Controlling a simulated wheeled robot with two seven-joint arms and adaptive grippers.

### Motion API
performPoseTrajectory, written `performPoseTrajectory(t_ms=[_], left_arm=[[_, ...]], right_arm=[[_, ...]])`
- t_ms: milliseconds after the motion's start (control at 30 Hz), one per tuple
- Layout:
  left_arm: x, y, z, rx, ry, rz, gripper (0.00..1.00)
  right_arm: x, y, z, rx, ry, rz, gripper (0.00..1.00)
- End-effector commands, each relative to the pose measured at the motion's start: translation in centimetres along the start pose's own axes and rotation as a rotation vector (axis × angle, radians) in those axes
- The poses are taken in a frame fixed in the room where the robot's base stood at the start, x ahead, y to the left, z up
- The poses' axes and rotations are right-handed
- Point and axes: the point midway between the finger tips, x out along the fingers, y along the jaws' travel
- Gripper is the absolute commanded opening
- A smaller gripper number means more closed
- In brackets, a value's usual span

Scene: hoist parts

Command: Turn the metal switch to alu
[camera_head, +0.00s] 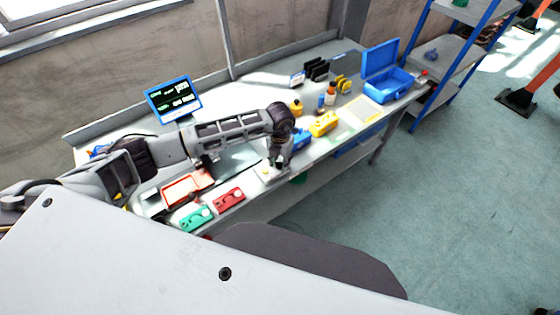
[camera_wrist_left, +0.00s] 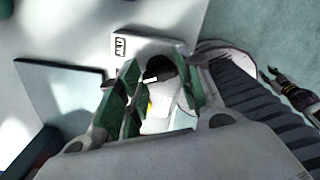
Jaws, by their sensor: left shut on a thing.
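My left gripper (camera_head: 276,163) reaches down over the table's front edge onto a small white switch box (camera_head: 265,172), the metal switch. In the left wrist view the green-padded fingers (camera_wrist_left: 150,95) are shut on the switch's knob, which is mostly hidden between them; a dark round part shows beyond the fingertips. A black-and-white label (camera_wrist_left: 119,43), which seems to read ALU, shows on the pale switch box (camera_wrist_left: 140,25) beside the fingers. The direction the knob points cannot be made out.
A red box (camera_head: 229,199) and a green box (camera_head: 196,217) lie left along the front edge. A blue box stands close right of the gripper, then a yellow box (camera_head: 324,124). A monitor (camera_head: 173,97) stands behind my arm. An open blue case (camera_head: 385,82) is farther right.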

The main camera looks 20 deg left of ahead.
Motion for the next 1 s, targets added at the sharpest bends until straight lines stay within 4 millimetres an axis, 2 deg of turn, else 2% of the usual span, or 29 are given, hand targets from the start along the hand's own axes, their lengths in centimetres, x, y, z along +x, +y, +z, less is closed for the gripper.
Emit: performPoseTrajectory(t_ms=[267,1000], left_arm=[[0.2,0.1,0.1,0.126,-0.001,0.001,0.12],[0.3,0.1,0.1,0.64,-0.002,0.003,0.12]], right_arm=[[1.6,0.0,0.1,0.0,0.0,0.0,0.34],[7.2,0.2,0.6,-0.001,0.001,0.003,0.34]])
